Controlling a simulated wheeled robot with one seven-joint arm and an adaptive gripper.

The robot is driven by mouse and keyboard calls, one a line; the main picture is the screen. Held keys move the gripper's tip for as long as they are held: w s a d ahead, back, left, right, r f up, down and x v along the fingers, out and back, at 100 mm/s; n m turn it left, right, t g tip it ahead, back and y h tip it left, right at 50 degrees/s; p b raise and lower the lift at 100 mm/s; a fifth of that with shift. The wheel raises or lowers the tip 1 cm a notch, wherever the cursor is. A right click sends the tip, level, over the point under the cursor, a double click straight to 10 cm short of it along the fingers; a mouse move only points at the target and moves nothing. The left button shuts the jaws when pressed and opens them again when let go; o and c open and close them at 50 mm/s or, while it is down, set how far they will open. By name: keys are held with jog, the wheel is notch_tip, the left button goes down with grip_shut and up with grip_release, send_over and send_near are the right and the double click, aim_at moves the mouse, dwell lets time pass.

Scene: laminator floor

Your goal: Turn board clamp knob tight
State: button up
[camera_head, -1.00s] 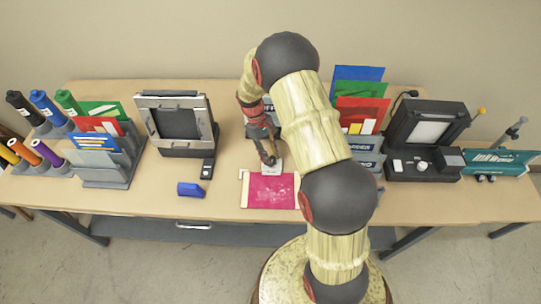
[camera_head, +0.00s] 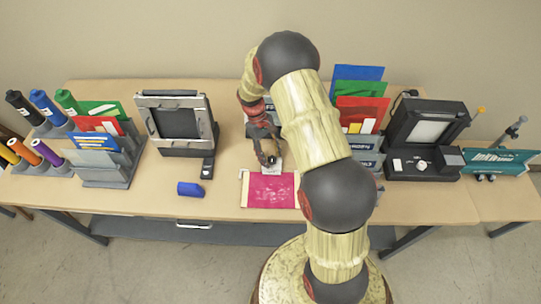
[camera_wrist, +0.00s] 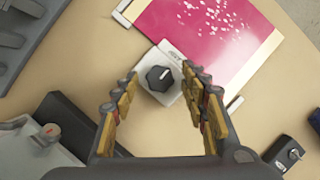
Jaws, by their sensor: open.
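The board clamp knob (camera_wrist: 160,78) is a dark round knob with a white pointer mark, set on a small white block (camera_wrist: 178,57). The block sits at the edge of a board with a magenta sheet (camera_wrist: 205,30). The magenta sheet (camera_head: 270,191) also shows in the head view. My gripper (camera_wrist: 164,90) is open, with one finger on each side of the knob and visible gaps to both. In the head view my gripper (camera_head: 267,160) is over the white block (camera_head: 272,168), and the knob there is mostly hidden by the fingers.
A sorter with colored folders (camera_head: 361,110) and a black machine (camera_head: 425,130) stand to the right. The table front left is clear.

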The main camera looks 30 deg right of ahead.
jog(key=shift+r, duration=0.1)
jog(key=v, duration=1.1)
jog(key=shift+w+r, duration=0.25)
jog(key=shift+r, duration=0.1)
jog(key=s+a+r+m+t+b, duration=0.1)
jog(key=s+a+r+t+b, duration=0.2)
jog(key=s+r, duration=0.6)
jog(key=s+a+r+m+t+b, duration=0.1)
jog(key=s+a+r+t+b, duration=0.2)
jog(key=s+a+r+t, duration=0.4)
jog(key=shift+s+a+r+y+b, duration=0.4)
jog(key=shift+s+a+r, duration=0.95)
jog(key=shift+s, duration=3.3)
